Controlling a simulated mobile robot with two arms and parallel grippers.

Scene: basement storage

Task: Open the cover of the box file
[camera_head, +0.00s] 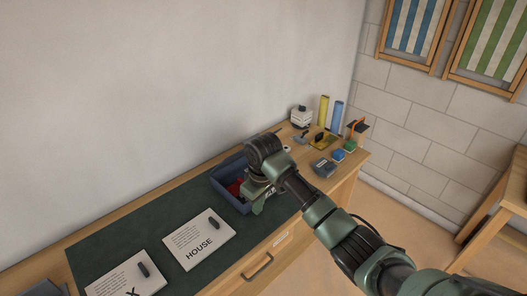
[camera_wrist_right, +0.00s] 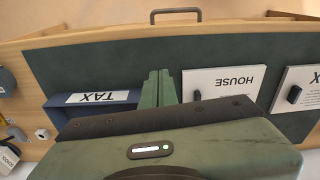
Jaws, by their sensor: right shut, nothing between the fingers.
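The blue box file (camera_head: 216,185) stands on the dark green mat against the wall side of the desk. Its top looks open in the head view, with something red (camera_head: 235,188) inside. In the right wrist view the blue box (camera_wrist_right: 62,112) carries a white TAX label (camera_wrist_right: 97,98) on its front. My right gripper (camera_head: 257,206) is at the box's front side, its arm hiding part of the box. In the wrist view its green fingers (camera_wrist_right: 158,88) are together and empty, just beside the labelled end. Contact cannot be told. My left gripper is not in view.
A white HOUSE card (camera_head: 199,238) and another white card (camera_head: 126,278), each with a dark piece on it, lie left of the box. A drawer handle (camera_head: 258,267) is on the desk front.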

